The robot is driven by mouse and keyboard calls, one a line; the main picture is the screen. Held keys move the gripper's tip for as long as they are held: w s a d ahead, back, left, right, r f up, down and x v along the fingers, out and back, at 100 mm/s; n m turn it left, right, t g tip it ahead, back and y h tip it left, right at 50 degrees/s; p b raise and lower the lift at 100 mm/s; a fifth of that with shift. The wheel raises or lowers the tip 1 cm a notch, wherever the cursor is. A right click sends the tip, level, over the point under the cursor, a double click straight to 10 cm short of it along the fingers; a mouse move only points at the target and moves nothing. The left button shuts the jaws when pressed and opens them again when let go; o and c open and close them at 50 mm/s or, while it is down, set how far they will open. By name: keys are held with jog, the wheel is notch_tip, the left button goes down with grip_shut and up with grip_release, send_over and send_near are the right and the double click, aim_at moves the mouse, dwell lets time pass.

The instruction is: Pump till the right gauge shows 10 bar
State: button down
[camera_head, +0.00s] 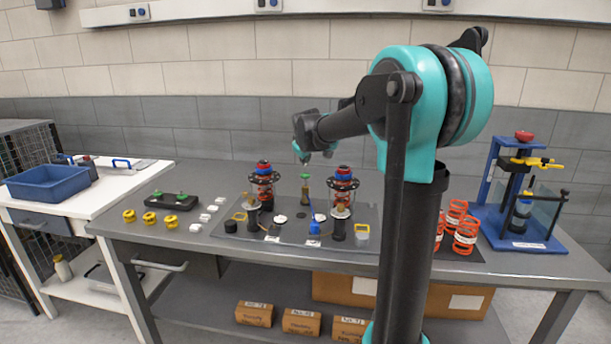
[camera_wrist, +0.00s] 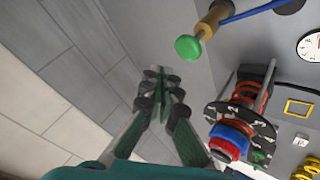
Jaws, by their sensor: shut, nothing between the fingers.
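The pump with a green knob (camera_head: 304,176) stands upright at the back middle of the dark plate, between two strut units. In the wrist view its green knob (camera_wrist: 188,48) tops a tan barrel (camera_wrist: 212,20). Two pale round discs, seemingly gauges, lie on the plate: the right one (camera_head: 320,217) and the left one (camera_head: 281,219). One white dial (camera_wrist: 312,45) shows at the wrist view's right edge; its reading is too small to tell. My gripper (camera_head: 303,157) hangs above and just behind the knob, shut and empty, apart from it. Its fingers (camera_wrist: 160,78) also show in the wrist view.
The left strut (camera_head: 263,185) and right strut (camera_head: 342,190) stand close on both sides of the pump. Yellow rings (camera_head: 150,218), orange springs (camera_head: 465,236) and a blue press (camera_head: 520,215) are on the bench. A blue bin (camera_head: 48,190) stands on the left table.

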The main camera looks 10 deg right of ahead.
jog(key=shift+r, duration=1.5)
